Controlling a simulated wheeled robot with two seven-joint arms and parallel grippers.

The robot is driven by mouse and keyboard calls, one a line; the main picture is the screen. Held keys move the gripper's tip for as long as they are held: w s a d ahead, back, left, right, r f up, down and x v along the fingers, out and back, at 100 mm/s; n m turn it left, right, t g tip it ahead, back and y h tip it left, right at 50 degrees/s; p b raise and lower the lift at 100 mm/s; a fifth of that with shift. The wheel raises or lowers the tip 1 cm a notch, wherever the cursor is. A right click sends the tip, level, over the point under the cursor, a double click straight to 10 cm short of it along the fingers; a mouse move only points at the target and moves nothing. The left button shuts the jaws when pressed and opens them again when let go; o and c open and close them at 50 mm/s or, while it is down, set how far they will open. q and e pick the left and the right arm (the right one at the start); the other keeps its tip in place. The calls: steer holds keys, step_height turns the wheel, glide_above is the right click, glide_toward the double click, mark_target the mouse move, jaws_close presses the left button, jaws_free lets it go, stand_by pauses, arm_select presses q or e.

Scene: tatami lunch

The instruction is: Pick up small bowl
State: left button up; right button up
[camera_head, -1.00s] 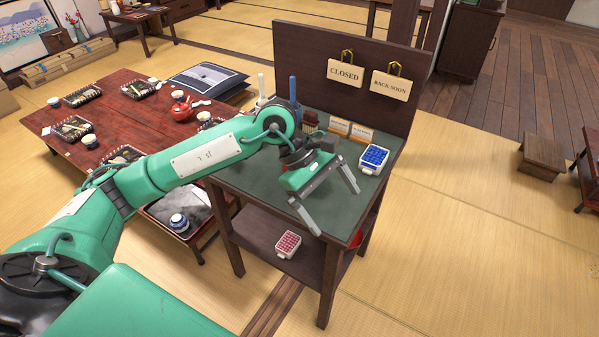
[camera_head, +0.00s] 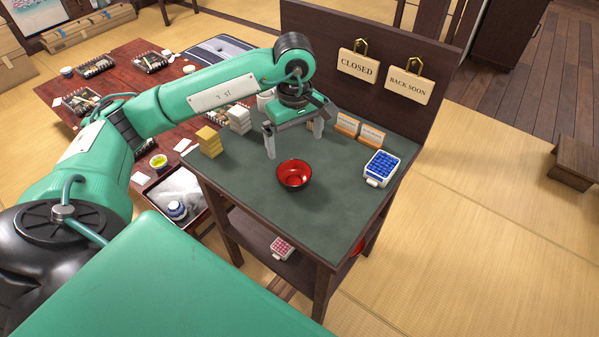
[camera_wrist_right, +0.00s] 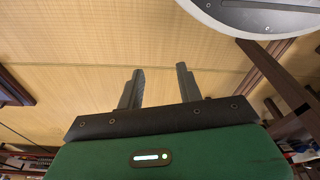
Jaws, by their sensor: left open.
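A small red bowl with a dark rim (camera_head: 294,175) stands upright on the green top of the dark wooden stand, in the head view. My left gripper (camera_head: 294,146) is open and empty, fingers pointing down, just behind the bowl and apart from it. My right gripper (camera_wrist_right: 159,70) shows in the right wrist view, its two fingers apart with nothing between them, over the tatami floor. The bowl does not show in that view.
A white box of blue pieces (camera_head: 381,168) is at the stand's right edge. Yellow blocks (camera_head: 209,141) and pale stacked blocks (camera_head: 239,119) stand at the left. Small signs (camera_head: 372,135) and a tall back panel (camera_head: 315,45) stand behind. The front of the top (camera_head: 330,225) is clear.

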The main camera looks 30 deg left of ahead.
arm_select(q)
glide_above(294, 181)
steer(key=f, duration=0.7)
steer(key=shift+w, duration=0.2)
step_height(294, 181, down, 5)
steer(key=shift+s+r+p, duration=0.1)
steer(key=shift+s+p, duration=0.05)
steer(key=shift+p, duration=0.35)
arm_select(e)
steer(key=f, duration=0.1)
steer(key=s+f, duration=0.1)
steer(key=f, duration=0.1)
steer(key=shift+s+d, duration=0.3)
arm_select(q)
steer(key=shift+c, duration=0.4)
arm_select(e)
steer(key=shift+r, duration=0.1)
arm_select(q)
steer(key=c, duration=1)
steer(key=shift+o, duration=0.2)
